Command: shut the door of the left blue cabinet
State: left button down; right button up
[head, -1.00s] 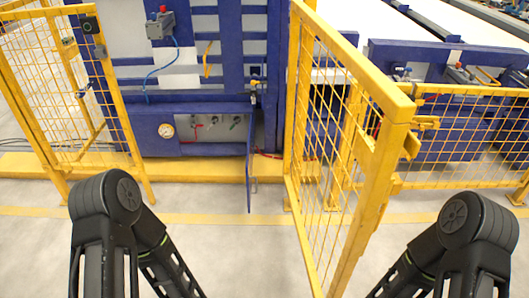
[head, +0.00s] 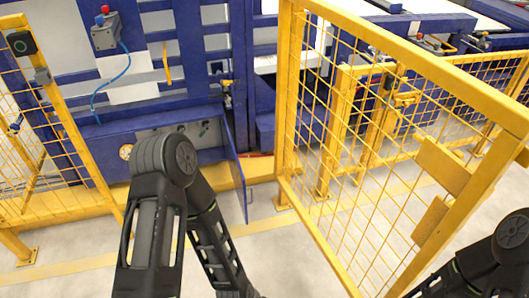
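The left blue cabinet (head: 107,137) is the low box at the base of the tall blue frame, with a round gauge on its front. Its door (head: 239,180) is a thin blue panel hinged at the cabinet's right side. The door stands open, swung out towards me and seen almost edge-on. Small valve handles (head: 204,128) show in the cabinet's opening. My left arm stands in front of the cabinet and hides part of it. My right arm is at the lower right corner. Both grippers are outside the picture.
A yellow mesh fence panel (head: 413,48) juts towards me just right of the door. Another yellow mesh panel (head: 70,130) stands at the left. A low yellow beam (head: 75,206) runs along the cabinet's foot. Some bare grey floor (head: 260,262) lies between the fence panels.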

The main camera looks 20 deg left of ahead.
aim_at(239, 168)
jog(key=i+j+z, duration=0.2)
jog(key=j, duration=0.15)
jog(key=i+j+z, duration=0.45)
jog(key=j, duration=0.3)
jog(key=j+z, duration=0.25)
jog(key=j, duration=0.15)
jog(key=i+j+z, duration=0.2)
jog(key=j, duration=0.25)
jog(key=j+z, duration=0.2)
jog(key=j, duration=0.2)
jog(key=k, duration=0.05)
